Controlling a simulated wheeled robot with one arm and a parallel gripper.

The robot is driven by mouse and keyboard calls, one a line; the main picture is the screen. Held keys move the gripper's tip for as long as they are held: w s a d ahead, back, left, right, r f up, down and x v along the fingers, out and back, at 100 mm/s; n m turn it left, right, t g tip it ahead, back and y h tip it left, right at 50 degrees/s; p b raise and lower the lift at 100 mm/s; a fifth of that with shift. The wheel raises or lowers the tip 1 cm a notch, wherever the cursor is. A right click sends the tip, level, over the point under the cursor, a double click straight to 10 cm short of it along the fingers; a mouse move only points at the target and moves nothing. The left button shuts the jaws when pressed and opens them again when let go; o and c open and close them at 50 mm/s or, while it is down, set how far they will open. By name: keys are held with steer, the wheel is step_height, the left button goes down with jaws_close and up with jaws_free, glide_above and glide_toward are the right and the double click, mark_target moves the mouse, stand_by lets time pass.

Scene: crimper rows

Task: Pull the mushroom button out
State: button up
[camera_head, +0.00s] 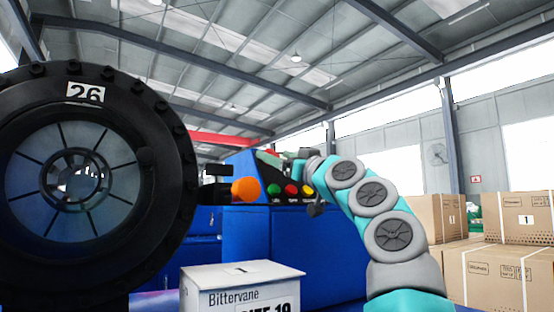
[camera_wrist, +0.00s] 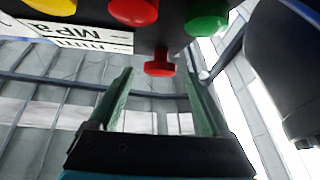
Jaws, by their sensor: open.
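The red mushroom button (camera_wrist: 159,69) sticks out from the dark panel edge in the upper middle of the wrist view, with a wide head and a narrower stem. My gripper (camera_wrist: 160,80) is open, its two green fingers on either side of the button with a gap to each. I cannot tell how far the button lies beyond the fingertips. In the head view my arm reaches to the control panel (camera_head: 291,196) on the blue machine. I cannot make out the mushroom button clearly there.
Yellow (camera_wrist: 52,5), red (camera_wrist: 133,10) and green (camera_wrist: 207,18) round buttons sit close by on the panel, beside a white label (camera_wrist: 75,35). A large black wheel (camera_head: 165,180) and an orange knob (camera_head: 245,190) stand left. A white box (camera_head: 230,279) is in front; cartons (camera_head: 490,270) are right.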

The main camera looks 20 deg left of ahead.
steer(key=b+v, duration=0.4)
steer(key=v, duration=0.3)
steer(key=shift+b, duration=0.4)
steer(key=shift+f, duration=0.1)
